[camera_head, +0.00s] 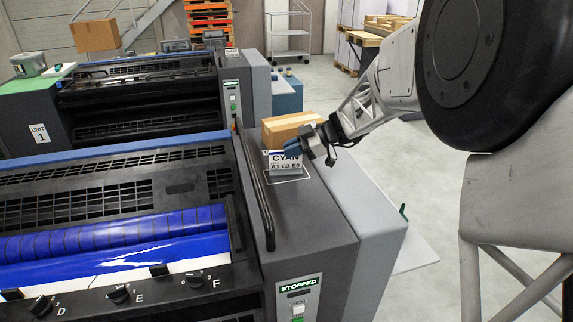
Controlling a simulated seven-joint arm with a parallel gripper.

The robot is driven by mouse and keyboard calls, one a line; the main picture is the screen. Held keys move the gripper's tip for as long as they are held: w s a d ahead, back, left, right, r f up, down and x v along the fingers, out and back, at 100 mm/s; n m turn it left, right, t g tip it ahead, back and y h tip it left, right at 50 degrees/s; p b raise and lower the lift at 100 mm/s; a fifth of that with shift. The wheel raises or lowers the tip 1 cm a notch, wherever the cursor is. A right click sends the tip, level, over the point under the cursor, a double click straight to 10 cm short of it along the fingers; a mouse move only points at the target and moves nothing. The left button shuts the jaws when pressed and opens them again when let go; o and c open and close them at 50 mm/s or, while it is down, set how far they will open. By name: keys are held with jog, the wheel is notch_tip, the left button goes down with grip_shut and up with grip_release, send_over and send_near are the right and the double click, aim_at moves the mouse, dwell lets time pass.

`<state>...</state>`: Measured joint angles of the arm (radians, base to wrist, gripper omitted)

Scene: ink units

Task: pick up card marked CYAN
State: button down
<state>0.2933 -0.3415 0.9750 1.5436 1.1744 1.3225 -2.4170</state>
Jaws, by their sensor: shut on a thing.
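The white card marked CYAN (284,165), with "A1 C3 E0" below the word, stands upright on top of the dark grey side cabinet of the near press unit. My gripper (290,151) reaches in from the right and is shut on the card's top edge. Its dark fingers cover part of the upper card. A pale outline (290,180) is marked on the cabinet top around the card's foot. I cannot tell whether the card's lower edge touches the surface.
A cardboard box (291,127) sits right behind the card. A black handrail (258,195) runs along the cabinet's left side. The near press (110,185) has blue rollers and several knobs. Another press labelled UNIT 1 (40,134) stands behind. Floor at right is mostly clear.

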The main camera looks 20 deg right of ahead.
aim_at(292, 172)
jog(key=shift+s+f, duration=0.1)
jog(key=shift+f, duration=0.2)
notch_tip(292, 172, up, 3)
jog(key=shift+r, duration=0.1)
jog(key=s+a+r, duration=0.1)
jog(key=s+r, duration=0.1)
jog(key=s, duration=1.3)
jog(key=shift+s, duration=0.4)
jog(key=shift+r, duration=0.1)
jog(key=shift+w, duration=0.1)
